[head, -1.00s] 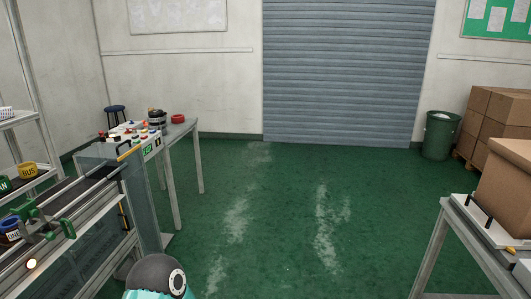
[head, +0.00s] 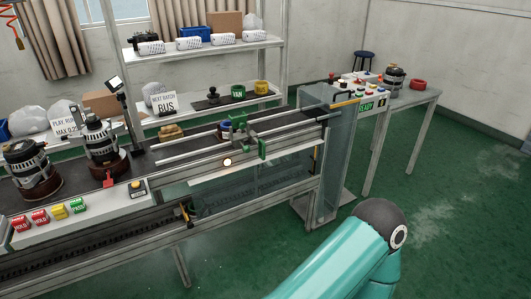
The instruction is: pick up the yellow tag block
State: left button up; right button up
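The yellow tag block (head: 262,87) stands upright on the lower shelf of the grey rack, at its right end. It is round-sided. A green block (head: 238,91) stands just left of it, apart from it. Neither of my grippers is in view. Only a teal link of one of my arms shows at the bottom right, far from the yellow tag block.
The conveyor (head: 70,189) with rails lies in front of the rack (head: 290,45) and carries alternators (head: 101,143). A sign (head: 162,102) reads "NEXT BATCH BUS". A clear panel (head: 330,160) closes the conveyor's right end. A side table (head: 420,98) stands behind. Green floor is free at right.

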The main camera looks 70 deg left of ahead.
aim_at(59, 211)
jog(key=z, duration=0.2)
jog(key=i, duration=0.2)
jog(key=u, duration=2.7)
jog(key=i, duration=0.25)
jog(key=u, duration=1.9)
jog(key=k, duration=0.5)
jog(key=u, duration=0.45)
jog(key=i, duration=1.8)
jog(key=z, duration=0.45)
